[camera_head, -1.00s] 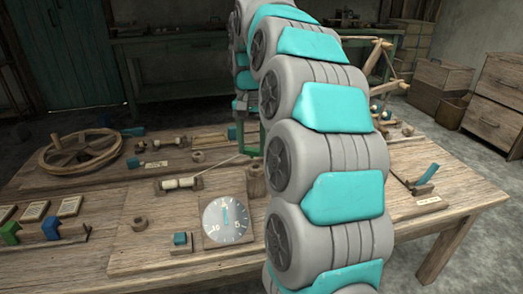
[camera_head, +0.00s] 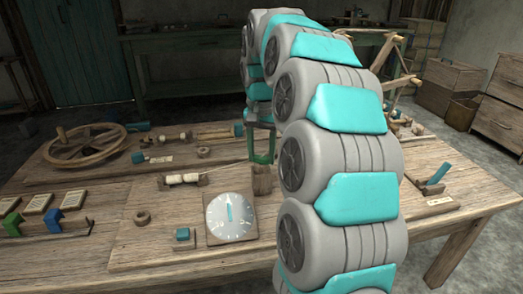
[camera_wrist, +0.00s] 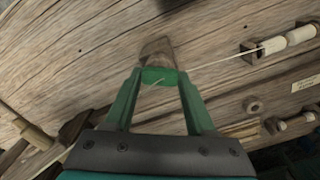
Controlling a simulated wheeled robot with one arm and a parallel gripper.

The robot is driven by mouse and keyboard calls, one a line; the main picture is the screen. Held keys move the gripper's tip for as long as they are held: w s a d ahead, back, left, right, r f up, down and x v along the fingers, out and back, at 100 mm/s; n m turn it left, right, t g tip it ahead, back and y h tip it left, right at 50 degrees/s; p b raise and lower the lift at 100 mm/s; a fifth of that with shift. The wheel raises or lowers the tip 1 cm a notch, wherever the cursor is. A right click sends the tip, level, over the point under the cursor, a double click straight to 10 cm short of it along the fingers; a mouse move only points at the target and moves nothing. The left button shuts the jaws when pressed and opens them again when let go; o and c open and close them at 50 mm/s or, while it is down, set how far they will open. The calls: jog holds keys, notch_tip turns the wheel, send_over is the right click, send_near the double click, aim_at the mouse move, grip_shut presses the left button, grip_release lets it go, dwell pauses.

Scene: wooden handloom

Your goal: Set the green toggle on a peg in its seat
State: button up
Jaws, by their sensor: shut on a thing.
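My gripper (camera_wrist: 160,76) is shut on the green toggle (camera_wrist: 159,77), which sits between its green fingertips in the wrist view. A brown wooden post (camera_wrist: 156,50) shows just beyond the toggle; I cannot tell whether they touch. In the head view my gripper (camera_head: 262,158) is low over the table, right above the wooden post (camera_head: 262,181). A pale thread (camera_wrist: 228,60) runs from a white spool (camera_wrist: 300,36) to the toggle. The toggle's seat is not clearly visible.
A round dial (camera_head: 230,218) and a small block with a blue top (camera_head: 184,236) stand in front of the post. A wooden wheel (camera_head: 85,146) is at the far left. A green hook (camera_head: 12,224) and a blue hook (camera_head: 53,221) are at the near left. My arm hides the table's right middle.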

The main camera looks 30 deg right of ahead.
jog(key=o, duration=1.4)
jog(key=shift+r, duration=3.9)
